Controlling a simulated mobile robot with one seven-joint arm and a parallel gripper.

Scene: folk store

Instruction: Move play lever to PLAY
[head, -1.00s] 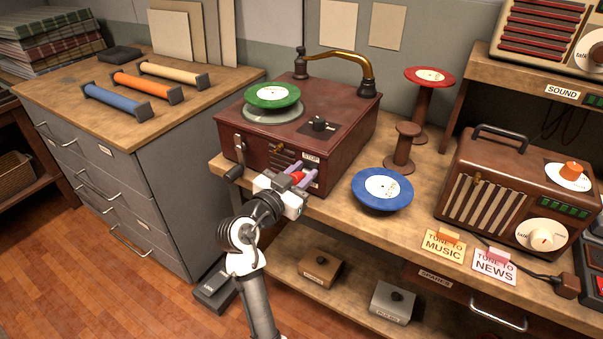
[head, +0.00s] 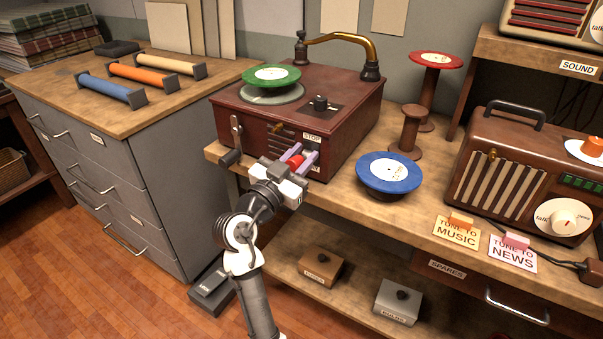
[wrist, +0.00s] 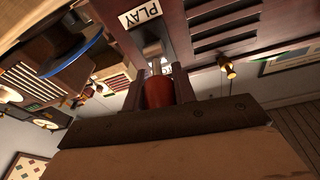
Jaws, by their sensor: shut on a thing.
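The dark red record player (head: 245,118) stands on the wooden bench with a green record (head: 271,77) on top. A STOP label (head: 312,136) is on the upper right of its front. The PLAY label (wrist: 140,13) reads clearly in the wrist view. The play lever has a red knob (head: 296,161), which also shows in the wrist view (wrist: 158,92). My gripper (head: 299,158) is in front of the player, shut on the red knob, with one finger on each side.
A crank (head: 235,140) is on the player's front, left of my gripper. A blue record (head: 388,172) and a brown spool (head: 408,135) stand to the right on the bench (head: 340,190). A brown radio (head: 525,170) stands farther right. A grey cabinet (head: 160,170) is at left.

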